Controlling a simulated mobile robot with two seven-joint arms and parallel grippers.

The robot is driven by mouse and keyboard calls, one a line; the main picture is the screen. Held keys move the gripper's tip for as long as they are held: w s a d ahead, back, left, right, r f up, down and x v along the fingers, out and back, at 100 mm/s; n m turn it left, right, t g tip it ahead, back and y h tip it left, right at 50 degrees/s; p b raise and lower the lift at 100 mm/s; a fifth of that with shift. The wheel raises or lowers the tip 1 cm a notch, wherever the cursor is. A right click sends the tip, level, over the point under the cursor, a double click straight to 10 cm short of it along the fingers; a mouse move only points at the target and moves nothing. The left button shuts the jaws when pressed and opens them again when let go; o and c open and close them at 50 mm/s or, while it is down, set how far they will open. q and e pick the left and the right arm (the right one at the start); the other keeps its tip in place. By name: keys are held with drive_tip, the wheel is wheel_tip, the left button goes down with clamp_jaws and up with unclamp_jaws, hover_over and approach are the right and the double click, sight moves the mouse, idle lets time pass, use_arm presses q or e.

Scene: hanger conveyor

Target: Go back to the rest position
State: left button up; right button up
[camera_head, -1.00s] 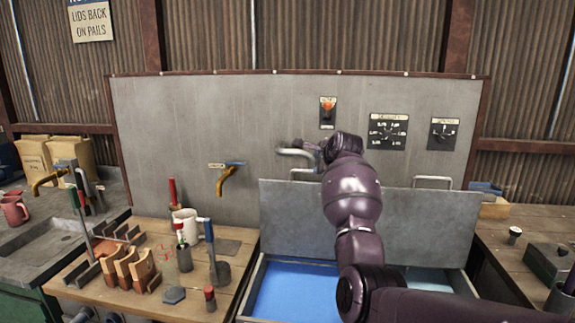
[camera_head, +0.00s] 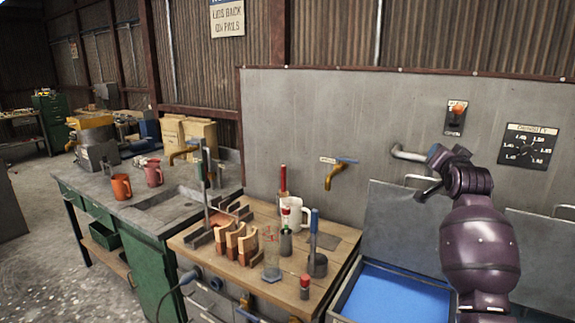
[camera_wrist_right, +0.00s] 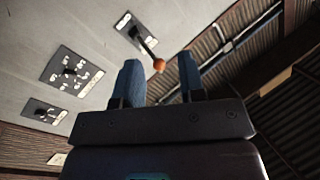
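My right arm comes in at the right of the head view, bent upward in front of the grey panel (camera_head: 300,110). Its gripper (camera_head: 434,153) is small there, beside the end of a grey pipe (camera_head: 407,153); I cannot tell whether they touch. In the right wrist view the two blue fingers of this gripper (camera_wrist_right: 159,63) stand apart with nothing held between them. An orange-knobbed lever (camera_wrist_right: 159,65) shows beyond the gap, on the panel. It also shows in the head view (camera_head: 457,109). My left gripper is not in view.
A wooden bench (camera_head: 235,275) holds a white mug (camera_head: 296,215), tools and wooden blocks. A brass tap (camera_head: 335,175) juts from the panel. A blue-lined bin (camera_head: 395,295) with a raised grey lid (camera_head: 390,230) lies below my arm.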

drive_tip(key=s+a+f+n+y, duration=0.2)
drive_tip(key=s+a+f+n, duration=0.3)
drive_tip(key=s+f, duration=0.7)
drive_tip(key=s+a+f+n+y, duration=0.1)
drive_tip(key=s+a+f+n, duration=0.3)
drive_tip(key=s+f, duration=0.75)
drive_tip(key=s+a+f+g+b, duration=0.1)
drive_tip(key=s+f+g, duration=0.5)
drive_tip(key=s+f, duration=1.5)
wheel_tip(320, 180, down, 3)
drive_tip(key=shift+s+a+r, duration=0.2)
drive_tip(key=shift+s+a, duration=0.1)
drive_tip(key=shift+a, duration=0.35)
